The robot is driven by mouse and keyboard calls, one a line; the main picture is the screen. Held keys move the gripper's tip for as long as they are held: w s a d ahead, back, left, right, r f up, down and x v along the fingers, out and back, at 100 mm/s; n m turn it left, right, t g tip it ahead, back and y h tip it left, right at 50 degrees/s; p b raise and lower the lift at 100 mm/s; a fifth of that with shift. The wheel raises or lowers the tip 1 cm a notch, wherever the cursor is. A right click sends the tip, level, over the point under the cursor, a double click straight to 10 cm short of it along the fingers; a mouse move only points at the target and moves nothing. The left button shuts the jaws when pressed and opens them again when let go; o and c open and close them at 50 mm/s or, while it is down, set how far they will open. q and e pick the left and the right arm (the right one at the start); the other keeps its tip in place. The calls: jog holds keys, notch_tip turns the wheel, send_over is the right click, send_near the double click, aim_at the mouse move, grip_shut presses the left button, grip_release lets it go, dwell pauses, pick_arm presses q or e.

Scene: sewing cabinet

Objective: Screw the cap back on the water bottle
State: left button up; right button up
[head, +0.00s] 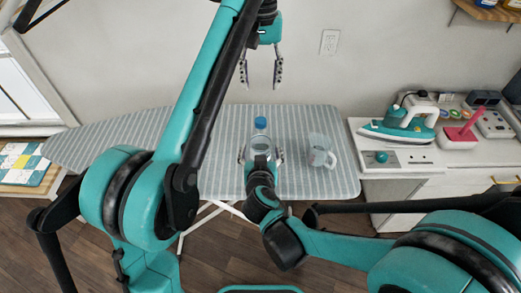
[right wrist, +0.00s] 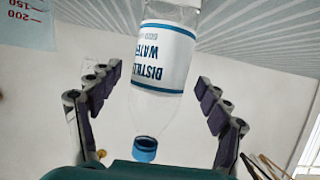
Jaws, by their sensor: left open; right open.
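The clear water bottle (head: 259,142) stands upright on the striped ironing board. A blue cap (head: 260,122) sits at its top; I cannot tell whether it is tight. In the right wrist view the bottle (right wrist: 163,60) appears upside down, with a white and blue label, and the cap (right wrist: 145,149) is at its neck. My right gripper (head: 261,155) is open, its fingers on either side of the bottle with visible gaps in the right wrist view (right wrist: 152,90). My left gripper (head: 262,82) is open and empty, pointing down, above the bottle in the picture.
A clear measuring cup (head: 321,152) stands on the ironing board (head: 345,184) to the right of the bottle. A teal iron (head: 398,124) and a pink-handled item (head: 463,131) stand on the cabinet at right. The board's left part is clear.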

jog(key=v, duration=0.9)
jog(key=shift+s+d, duration=0.1)
pick_arm(q)
jog(key=s+a+f+t, duration=0.3)
jog(key=s+a+f, duration=0.4)
jog(key=a, duration=0.3)
jog(key=s+a+f+t, duration=0.2)
jog(key=s+a+f, duration=0.2)
jog(key=s+f, duration=0.2)
jog(key=s+a+f+t, duration=0.2)
jog(key=s+f, duration=0.4)
jog(key=f, duration=0.4)
jog(key=shift+s+a+f, duration=0.25)
jog(key=shift+a, duration=0.65)
pick_arm(e)
jog(key=s+d+f+g, duration=0.1)
jog(key=s+d+g, duration=0.2)
jog(key=d, duration=0.6)
jog(key=s+d+f+g, duration=0.2)
jog(key=s+d, duration=0.3)
jog(key=d, duration=0.3)
jog(key=shift+d+g, duration=0.35)
jog(key=shift+g, duration=0.35)
